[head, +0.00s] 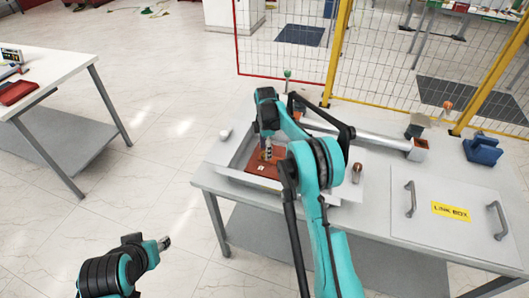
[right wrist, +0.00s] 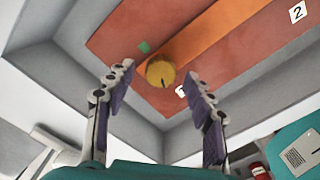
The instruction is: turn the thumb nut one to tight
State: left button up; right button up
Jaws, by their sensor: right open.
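A round brass-yellow thumb nut (right wrist: 160,71) with a dark mark on its face shows in the right wrist view. It sits on an orange bar (right wrist: 210,38) over a red-brown plate (right wrist: 120,48). My right gripper (right wrist: 159,76) is open, with one finger on each side of the nut. I see gaps between nut and fingers, but cannot tell the height. In the head view my right gripper (head: 267,151) points down into the grey open box (head: 238,151); the nut cannot be made out there. The end of my left arm (head: 164,243) shows at lower left, its jaws unclear.
The box walls surround the plate closely. A "LINK BOX" lid (head: 450,212) lies on the table at right, and a blue object (head: 482,150) stands behind it.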

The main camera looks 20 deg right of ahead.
jog(key=shift+f, duration=0.5)
jog(key=c, duration=1.2)
jog(key=shift+o, duration=0.2)
